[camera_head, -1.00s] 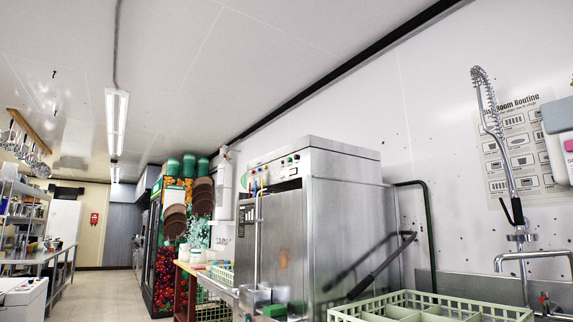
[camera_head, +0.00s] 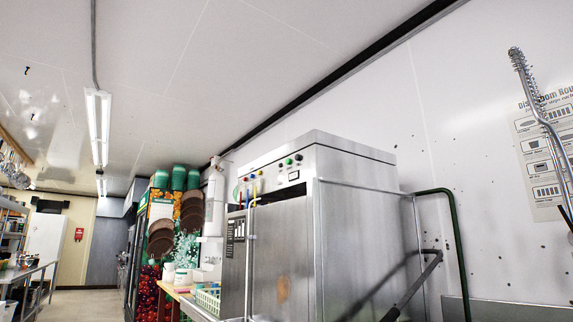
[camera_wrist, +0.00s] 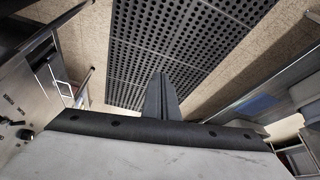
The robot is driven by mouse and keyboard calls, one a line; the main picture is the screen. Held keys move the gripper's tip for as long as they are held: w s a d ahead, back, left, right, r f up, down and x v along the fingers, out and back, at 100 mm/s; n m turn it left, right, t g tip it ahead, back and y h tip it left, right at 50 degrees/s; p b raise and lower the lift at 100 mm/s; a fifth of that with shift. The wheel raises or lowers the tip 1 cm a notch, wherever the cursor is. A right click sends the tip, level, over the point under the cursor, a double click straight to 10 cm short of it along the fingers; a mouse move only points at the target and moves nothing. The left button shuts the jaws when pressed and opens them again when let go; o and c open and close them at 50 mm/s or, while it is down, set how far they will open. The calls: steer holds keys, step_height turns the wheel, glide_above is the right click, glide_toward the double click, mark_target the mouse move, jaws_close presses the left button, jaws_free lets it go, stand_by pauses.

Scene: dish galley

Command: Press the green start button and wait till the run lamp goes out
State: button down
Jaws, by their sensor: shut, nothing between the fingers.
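A steel dish machine (camera_head: 270,255) stands against the right wall in the head view. Its front panel near the top carries a small row of controls, among them a green button (camera_head: 289,161) above a small dark-framed display (camera_head: 294,176). The controls are too small to tell which is the run lamp or whether it is lit. My gripper (camera_wrist: 160,78) shows in the wrist view with its two dark fingers together and nothing between them. It points over the floor, apart from the machine, and is not in the head view.
A dark perforated mat (camera_wrist: 190,40) lies on the speckled floor. A steel front with knobs (camera_wrist: 12,120) is close on the left in the wrist view. In the head view a green pipe (camera_head: 460,245) runs beside the machine, and a spray arm (camera_head: 540,105) hangs at right.

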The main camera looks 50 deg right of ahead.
mark_target(288, 162)
steer(key=w+d+r+n+t+h, duration=0.1)
steer(key=w+d+r+h, duration=0.3)
steer(key=w+d+r, duration=0.7)
steer(key=w+d+r+n+t+h, duration=0.1)
steer(key=w+d+r+t+h, duration=0.25)
steer(key=r, duration=1.35)
steer(key=w+d+r+n+h, duration=0.1)
steer(key=w+d+r+h, duration=0.2)
steer(key=w+d+r, duration=0.85)
steer(key=w+d+r+n+h, duration=0.1)
steer(key=d+r+h, duration=0.2)
steer(key=r, duration=1.1)
steer(key=w+d+r+h, duration=0.1)
steer(key=d+r+h, duration=0.2)
steer(key=r, duration=1.1)
steer(key=w+d+r+n+h, duration=0.1)
steer(key=r+h, duration=0.5)
steer(key=r, duration=0.8)
steer(key=shift+w+d+n, duration=0.3)
steer(key=shift+w+d, duration=0.3)
steer(key=shift+d, duration=0.55)
steer(key=shift+g+h, duration=0.25)
steer(key=s+d, duration=0.2)
steer(key=d, duration=0.6)
steer(key=shift+d, duration=0.3)
steer(key=shift+d, duration=0.1)
